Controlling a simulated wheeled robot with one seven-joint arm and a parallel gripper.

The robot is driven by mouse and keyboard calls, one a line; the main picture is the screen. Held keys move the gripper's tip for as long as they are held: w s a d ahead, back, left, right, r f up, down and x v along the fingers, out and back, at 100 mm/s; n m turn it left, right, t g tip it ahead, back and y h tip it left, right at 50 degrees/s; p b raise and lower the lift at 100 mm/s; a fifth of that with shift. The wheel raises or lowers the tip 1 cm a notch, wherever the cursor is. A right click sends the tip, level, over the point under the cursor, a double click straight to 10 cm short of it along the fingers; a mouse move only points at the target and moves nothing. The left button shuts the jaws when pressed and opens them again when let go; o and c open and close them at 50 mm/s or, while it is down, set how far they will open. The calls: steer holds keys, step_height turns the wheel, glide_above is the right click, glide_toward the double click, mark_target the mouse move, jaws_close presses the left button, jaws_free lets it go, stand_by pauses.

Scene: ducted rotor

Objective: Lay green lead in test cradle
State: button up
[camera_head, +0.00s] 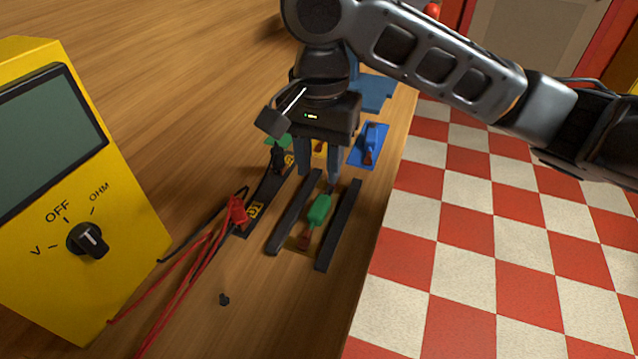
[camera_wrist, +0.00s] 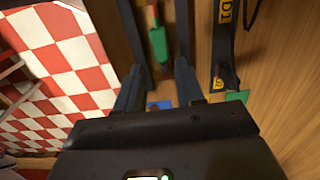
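The green lead (camera_head: 319,208), with a green body and a reddish tip, lies lengthwise between the two black rails of the test cradle (camera_head: 338,228). Its tip points toward the near end, over a small yellowish patch. My gripper (camera_head: 318,176) points down at the far end of the rails, just behind the green body. In the wrist view my gripper's fingers (camera_wrist: 160,70) are apart, with the green lead (camera_wrist: 158,43) ahead of the gap between them and apart from both. The rails (camera_wrist: 185,30) show on either side of the lead. I see nothing held.
A yellow meter (camera_head: 100,250) stands at left, with red wires running to a red clip (camera_head: 237,211) on a black strip labelled D1 (camera_head: 254,210). A blue lead (camera_head: 370,142) lies on a blue pad behind right. The table edge is close on the right.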

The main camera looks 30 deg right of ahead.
steer(key=shift+r, duration=2)
stand_by(0.9)
